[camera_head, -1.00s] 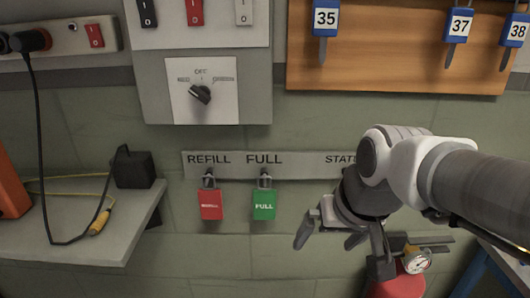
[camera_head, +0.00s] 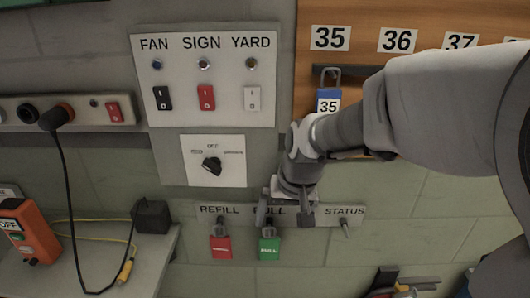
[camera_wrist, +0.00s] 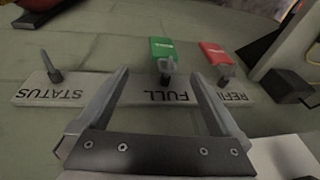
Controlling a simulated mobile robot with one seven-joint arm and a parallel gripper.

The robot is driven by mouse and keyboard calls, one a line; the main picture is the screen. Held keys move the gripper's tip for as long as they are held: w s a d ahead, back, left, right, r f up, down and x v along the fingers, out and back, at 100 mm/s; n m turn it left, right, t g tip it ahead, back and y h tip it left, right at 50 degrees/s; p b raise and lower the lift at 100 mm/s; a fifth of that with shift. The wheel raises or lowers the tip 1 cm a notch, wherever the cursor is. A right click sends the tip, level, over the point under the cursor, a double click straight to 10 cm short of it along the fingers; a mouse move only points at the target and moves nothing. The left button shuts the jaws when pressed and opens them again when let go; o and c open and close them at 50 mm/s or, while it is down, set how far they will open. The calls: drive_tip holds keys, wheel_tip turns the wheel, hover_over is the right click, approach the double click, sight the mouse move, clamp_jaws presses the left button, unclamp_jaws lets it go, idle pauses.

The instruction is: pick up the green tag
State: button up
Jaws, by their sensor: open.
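The green tag (camera_head: 269,248), lettered FULL, hangs from its hook under the FULL label on the wall strip (camera_head: 330,214). In the wrist view, which is upside down, the green tag (camera_wrist: 162,48) lies beyond my fingertips, between their lines. My gripper (camera_head: 286,222) is in front of the strip, just above and right of the tag, partly covering the FULL label. In the wrist view my gripper (camera_wrist: 160,80) is open and empty, its two fingers spread on either side of the FULL hook. I cannot tell how far the fingertips are from the wall.
A red tag (camera_head: 221,247) hangs close by on the REFILL hook. The STATUS hook (camera_head: 346,229) is bare. A switch panel (camera_head: 205,85) and rotary switch (camera_head: 212,166) are above. A bench (camera_head: 150,262) with a black box (camera_head: 152,216) stands at left.

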sight(268, 246)
drive_tip(key=b+x, duration=0.1)
drive_tip(key=x, duration=0.7)
drive_tip(key=shift+f, duration=0.2)
drive_tip(key=shift+a+b+x, duration=0.2)
drive_tip(key=shift+b+x, duration=0.25)
drive_tip(key=shift+x, duration=1)
drive_tip(key=shift+a+b+x, duration=0.2)
drive_tip(key=shift+b+x, duration=0.2)
drive_tip(key=shift+x, duration=1.05)
drive_tip(key=shift+w+r, duration=0.15)
drive_tip(key=shift+c, duration=0.3)
drive_tip(key=c, duration=1.4)
drive_tip(key=shift+o, duration=0.2)
drive_tip(key=shift+r, duration=0.1)
